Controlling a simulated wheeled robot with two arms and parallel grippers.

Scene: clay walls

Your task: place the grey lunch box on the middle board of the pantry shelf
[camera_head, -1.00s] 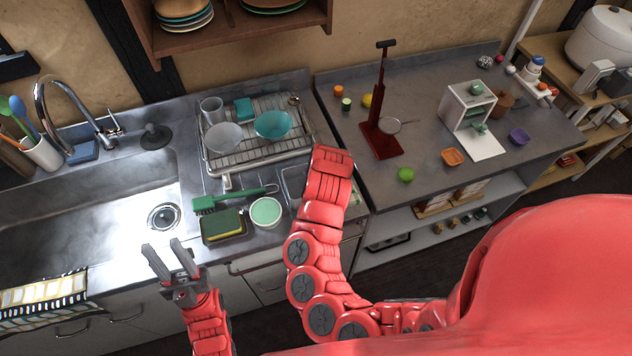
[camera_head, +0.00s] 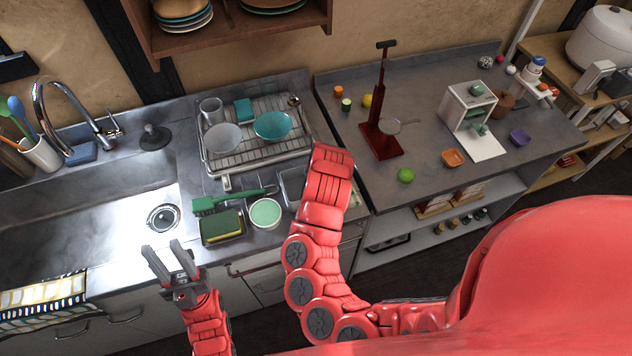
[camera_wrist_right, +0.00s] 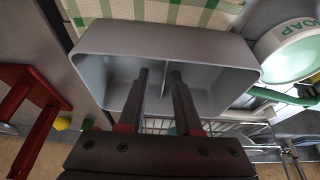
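The grey lunch box (camera_wrist_right: 105,62) is an open-topped box with an inner divider, seen close up in the right wrist view. In the head view a small part of it (camera_head: 291,186) shows beside my right arm, which hides the rest. My right gripper (camera_wrist_right: 160,72) has its two fingers apart, over the box opening near the divider; whether they touch it I cannot tell. The right gripper is hidden in the head view. My left gripper (camera_head: 165,250) is open and empty in front of the sink. A rack with wooden boards (camera_head: 562,78), seemingly the pantry shelf, stands at the far right, partly cut off.
A bowl of soap (camera_head: 265,212), a sponge tray (camera_head: 222,228) and a green brush (camera_head: 235,198) lie left of the box. A dish rack (camera_head: 240,160) stands behind. A red stand (camera_head: 381,140) is on the right counter. A checked cloth (camera_wrist_right: 165,10) lies beside the box.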

